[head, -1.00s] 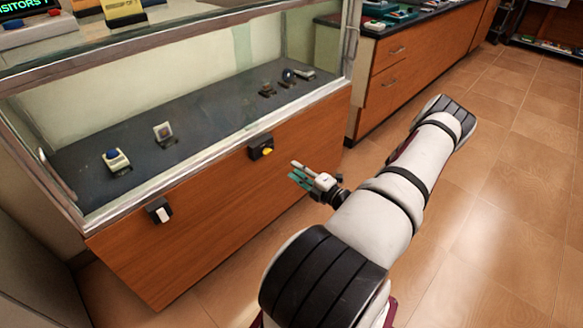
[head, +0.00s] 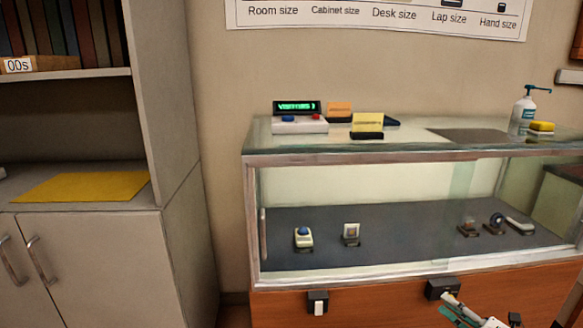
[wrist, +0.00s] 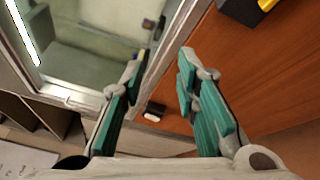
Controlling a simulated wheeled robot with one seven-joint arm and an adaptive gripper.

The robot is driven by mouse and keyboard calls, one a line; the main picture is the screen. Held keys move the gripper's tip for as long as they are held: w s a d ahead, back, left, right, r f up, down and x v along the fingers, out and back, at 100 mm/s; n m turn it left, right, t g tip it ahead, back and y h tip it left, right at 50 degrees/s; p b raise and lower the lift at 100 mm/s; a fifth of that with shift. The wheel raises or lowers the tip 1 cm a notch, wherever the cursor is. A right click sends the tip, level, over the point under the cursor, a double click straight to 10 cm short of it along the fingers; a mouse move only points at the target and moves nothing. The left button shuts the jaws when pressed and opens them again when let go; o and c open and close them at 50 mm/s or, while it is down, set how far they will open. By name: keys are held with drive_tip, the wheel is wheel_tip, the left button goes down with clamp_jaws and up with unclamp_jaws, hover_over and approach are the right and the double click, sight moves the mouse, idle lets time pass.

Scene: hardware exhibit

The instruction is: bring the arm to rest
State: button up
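My gripper (head: 468,312) shows at the bottom right of the head view, in front of the wooden lower panel of the display case (head: 400,152). In the wrist view the two green-padded fingers of my gripper (wrist: 160,85) stand apart, with nothing between them. It is open and empty. Most of my arm is out of the head view.
Black boxes sit on the case's front, one with a white switch (head: 318,303), one to its right (head: 441,289). Small devices stand inside. A visitor counter (head: 299,120) and a pump bottle (head: 523,112) stand on top. A grey cabinet (head: 185,230) is at left.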

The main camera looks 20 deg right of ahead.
drive_tip(key=w+a+r+n+g+y, duration=0.2)
drive_tip(key=a+r+n+g+y, duration=0.25)
drive_tip(key=a+r+n, duration=0.55)
drive_tip(key=w+a+r+n+g+y, duration=0.2)
drive_tip(key=a+r+n+g+y, duration=0.25)
drive_tip(key=a+n, duration=0.55)
drive_tip(key=s+a+r+n+g+h, duration=0.1)
drive_tip(key=s+a+r+n+g, duration=0.35)
drive_tip(key=a, duration=0.25)
drive_tip(key=s+a+r+n+g+h, duration=0.2)
drive_tip(key=s+a+r+n+g, duration=0.1)
drive_tip(key=a+n, duration=0.35)
drive_tip(key=s+a+r+n+h, duration=0.1)
drive_tip(key=s+r+n+h, duration=0.1)
drive_tip(key=s+n+h, duration=0.5)
drive_tip(key=s+a+r+n+h, duration=0.2)
drive_tip(key=s+r+n, duration=0.1)
drive_tip(key=s+n, duration=0.8)
wheel_tip(320, 180, up, 21)
drive_tip(key=m+t+p, duration=0.1)
drive_tip(key=t+p, duration=0.2)
drive_tip(key=p, duration=1.6)
drive_tip(key=shift+s, duration=0.3)
drive_tip(key=shift+f, duration=0.1)
